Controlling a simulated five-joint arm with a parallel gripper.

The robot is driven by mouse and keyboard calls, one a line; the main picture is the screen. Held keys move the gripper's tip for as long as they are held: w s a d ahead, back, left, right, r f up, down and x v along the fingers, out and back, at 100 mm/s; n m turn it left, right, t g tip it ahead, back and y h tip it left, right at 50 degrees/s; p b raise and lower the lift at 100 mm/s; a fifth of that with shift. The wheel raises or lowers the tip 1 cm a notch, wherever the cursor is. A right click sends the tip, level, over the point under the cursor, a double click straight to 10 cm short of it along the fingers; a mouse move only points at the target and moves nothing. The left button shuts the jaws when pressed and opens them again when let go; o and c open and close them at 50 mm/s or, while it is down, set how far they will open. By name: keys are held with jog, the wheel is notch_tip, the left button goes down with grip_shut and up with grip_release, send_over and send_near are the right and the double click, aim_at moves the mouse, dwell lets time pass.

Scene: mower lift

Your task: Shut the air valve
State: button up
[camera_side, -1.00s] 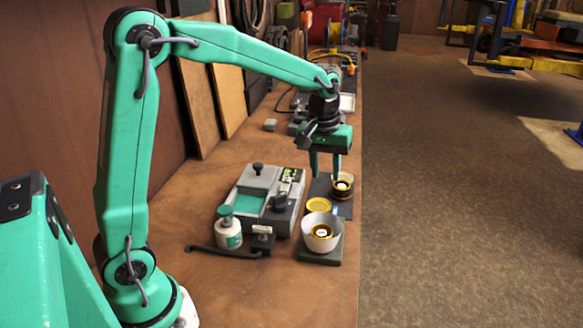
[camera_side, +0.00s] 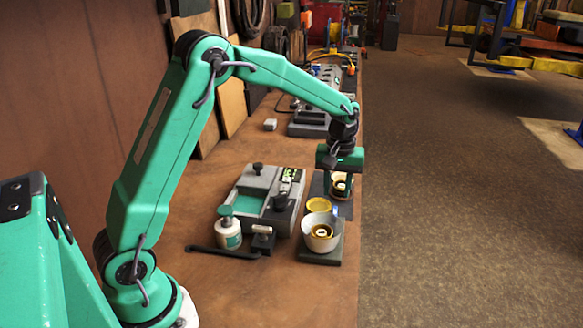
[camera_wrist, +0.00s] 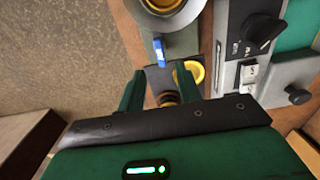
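No part is plainly marked as the air valve, so I cannot tell which it is. A grey box (camera_side: 248,190) carries a black knob (camera_side: 280,203), which also shows beside a marked panel in the wrist view (camera_wrist: 262,30). A smaller round black knob (camera_side: 258,168) sits at its far side. My gripper (camera_side: 336,190) is down at a dark and brass round piece (camera_side: 342,184) on a dark plate. In the wrist view my two green fingers (camera_wrist: 160,88) stand apart, with the brown round piece (camera_wrist: 167,98) partly visible between them. Contact is hidden.
A white bowl (camera_side: 312,241) with a brass ring inside stands in front, beside a yellow disc (camera_side: 319,204). A white bottle with a green top (camera_side: 229,233) and a dark bar (camera_side: 222,252) are left. The bench's right edge is close; more equipment stands farther back.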

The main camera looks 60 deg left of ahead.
aim_at(335, 211)
jog(key=shift+f, duration=3.3)
grip_shut()
